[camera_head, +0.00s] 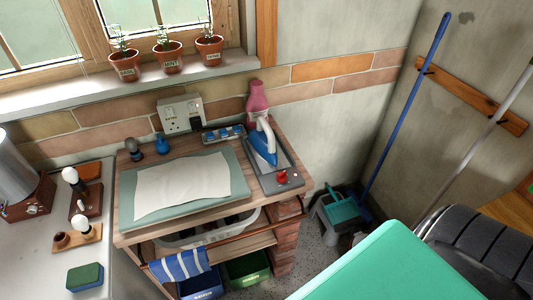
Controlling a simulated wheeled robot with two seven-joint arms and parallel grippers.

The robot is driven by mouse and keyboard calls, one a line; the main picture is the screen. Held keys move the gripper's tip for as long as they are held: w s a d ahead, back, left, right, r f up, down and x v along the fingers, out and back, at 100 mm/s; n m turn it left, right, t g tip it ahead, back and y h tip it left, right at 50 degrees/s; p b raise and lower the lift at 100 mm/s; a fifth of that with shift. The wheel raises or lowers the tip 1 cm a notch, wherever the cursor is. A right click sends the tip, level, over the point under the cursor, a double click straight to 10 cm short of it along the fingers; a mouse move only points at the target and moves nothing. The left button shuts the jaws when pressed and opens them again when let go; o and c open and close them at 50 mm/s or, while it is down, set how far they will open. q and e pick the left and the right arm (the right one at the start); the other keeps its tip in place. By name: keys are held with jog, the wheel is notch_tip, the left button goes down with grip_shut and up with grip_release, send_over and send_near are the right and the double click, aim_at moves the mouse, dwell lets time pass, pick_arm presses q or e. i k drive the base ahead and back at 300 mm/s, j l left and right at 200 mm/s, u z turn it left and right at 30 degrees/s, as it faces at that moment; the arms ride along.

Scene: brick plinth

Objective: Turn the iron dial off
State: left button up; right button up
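The blue and white iron (263,148) rests on a grey base (262,182) at the right end of the wooden worktop (128,210). A red dial (282,177) sits on the front part of that base. The dial's pointer setting is too small to read. Neither of my grippers is in view.
A pale cloth (180,185) lies on a grey-green pad left of the iron base. A pink bottle (258,100) stands behind the iron, and a wall socket (180,115) is behind the pad. A large teal surface (390,270) fills the lower right. Potted plants line the sill.

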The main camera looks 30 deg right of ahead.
aim_at(281, 177)
jog(key=z, duration=1.2)
